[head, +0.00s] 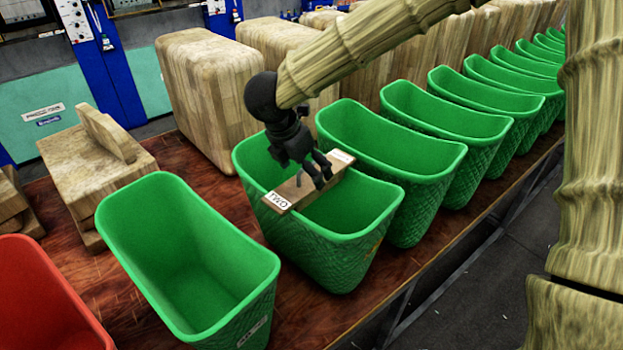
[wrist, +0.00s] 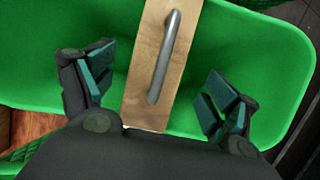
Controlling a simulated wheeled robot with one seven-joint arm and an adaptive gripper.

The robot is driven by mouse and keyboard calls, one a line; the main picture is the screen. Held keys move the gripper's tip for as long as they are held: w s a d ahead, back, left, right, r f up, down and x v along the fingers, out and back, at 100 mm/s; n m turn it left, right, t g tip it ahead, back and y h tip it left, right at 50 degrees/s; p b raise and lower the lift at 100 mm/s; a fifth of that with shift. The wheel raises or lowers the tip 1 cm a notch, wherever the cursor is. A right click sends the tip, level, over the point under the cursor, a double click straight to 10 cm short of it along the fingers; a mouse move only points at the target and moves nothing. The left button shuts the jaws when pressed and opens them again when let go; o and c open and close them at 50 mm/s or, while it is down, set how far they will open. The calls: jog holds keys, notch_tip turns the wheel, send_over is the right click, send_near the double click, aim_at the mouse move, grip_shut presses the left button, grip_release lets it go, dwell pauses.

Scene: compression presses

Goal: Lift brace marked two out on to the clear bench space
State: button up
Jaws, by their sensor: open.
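The brace marked TWO (head: 292,190) is a flat wooden bar with white end labels. It lies across the rim of a green bin (head: 345,255). In the wrist view the brace (wrist: 146,92) carries a grey metal handle (wrist: 164,58) along its length. My gripper (head: 318,177) is above the brace, pointing down. In the wrist view my gripper (wrist: 160,92) is open, with one finger on each side of the brace and clear space between the fingers and the handle. In the head view the fingers hide part of the brace and its handle.
Another green bin (head: 140,235) stands to the left and a red bin (head: 45,300) at the far left. More green bins (head: 440,100) line the right. The wooden bench (head: 95,285) shows bare surface between bins. Wooden blocks (head: 195,85) stand behind.

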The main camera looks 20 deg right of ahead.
jog(key=shift+w+f, duration=0.3)
jog(key=shift+w, duration=0.1)
jog(key=shift+s+d+f+p, duration=0.25)
jog(key=shift+d+f+p, duration=0.3)
jog(key=shift+p, duration=0.45)
jog(key=x, duration=0.1)
jog(key=p+x, duration=0.1)
jog(key=x, duration=0.1)
jog(key=shift+w, duration=0.4)
jog(key=shift+s, duration=0.2)
jog(key=shift+w+f, duration=0.1)
jog(key=shift+w, duration=0.05)
jog(key=c, duration=1.6)
